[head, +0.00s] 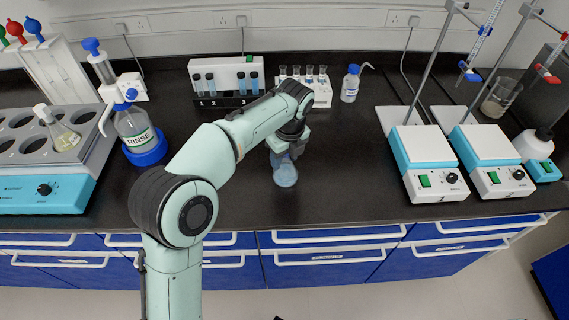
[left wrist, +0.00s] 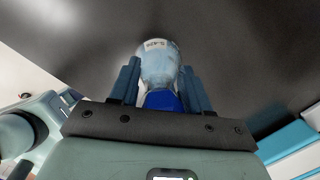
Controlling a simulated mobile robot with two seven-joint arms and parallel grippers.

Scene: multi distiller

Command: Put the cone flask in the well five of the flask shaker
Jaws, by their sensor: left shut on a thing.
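My left gripper (head: 290,146) is over the middle of the black counter. Its two fingers are shut on the neck of a cone flask (head: 285,174) with a clear, bluish body. In the left wrist view, the flask (left wrist: 160,66) is between the gripper's fingers (left wrist: 160,85), with its blue stopper nearest the palm. I cannot tell whether its base touches the counter. The flask shaker (head: 75,192), grey on top with a blue front, is at the far left. One of its wells holds another cone flask (head: 64,136) with yellowish liquid. My right gripper is out of view.
A rinse bottle (head: 135,128) on a blue base stands just right of the shaker. Hot plates (head: 427,160) are at right. The counter right of the flask is clear.

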